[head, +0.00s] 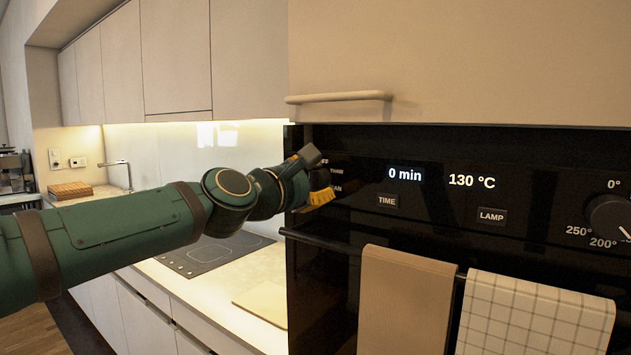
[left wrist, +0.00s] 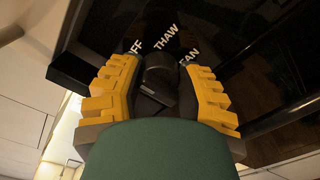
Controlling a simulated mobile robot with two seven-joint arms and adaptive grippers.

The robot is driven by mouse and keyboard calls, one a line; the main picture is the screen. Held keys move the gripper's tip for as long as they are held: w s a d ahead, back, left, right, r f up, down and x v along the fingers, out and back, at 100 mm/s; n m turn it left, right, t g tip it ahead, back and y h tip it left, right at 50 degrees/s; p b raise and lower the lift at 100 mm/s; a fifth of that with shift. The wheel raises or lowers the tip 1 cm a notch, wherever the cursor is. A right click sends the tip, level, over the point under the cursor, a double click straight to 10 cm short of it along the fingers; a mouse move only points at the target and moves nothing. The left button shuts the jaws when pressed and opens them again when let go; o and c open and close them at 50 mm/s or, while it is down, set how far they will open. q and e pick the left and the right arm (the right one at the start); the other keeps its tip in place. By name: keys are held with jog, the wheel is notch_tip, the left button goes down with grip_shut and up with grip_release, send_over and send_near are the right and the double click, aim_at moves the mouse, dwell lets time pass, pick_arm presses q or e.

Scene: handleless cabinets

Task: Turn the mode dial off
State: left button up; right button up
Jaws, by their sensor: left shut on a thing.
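The mode dial (left wrist: 158,74) is a dark knob on the oven's black control panel. The left wrist view shows it between the two yellow-padded fingers of my left gripper (head: 318,178), which is shut on it. Labels ending in "FF", "THAW" and "EAN" fan out beyond the knob, partly covered by the fingers. I cannot tell clearly which label the dial points at. In the head view the gripper covers the dial at the panel's left end. My right gripper is not in view.
The oven panel (head: 440,218) shows "0 min" and "130 °C", with TIME (head: 387,201) and LAMP (head: 491,216) buttons. A temperature knob (head: 611,217) is at the right. Two towels (head: 405,300) (head: 535,315) hang on the handle below. A hob (head: 207,254) lies left of the oven.

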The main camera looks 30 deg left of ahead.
pick_arm(q)
jog(key=shift+r, duration=0.2)
jog(key=o, duration=1.2)
jog(key=shift+f, duration=0.1)
jog(key=s, duration=0.8)
jog(key=s+a, duration=0.1)
jog(key=s, duration=0.3)
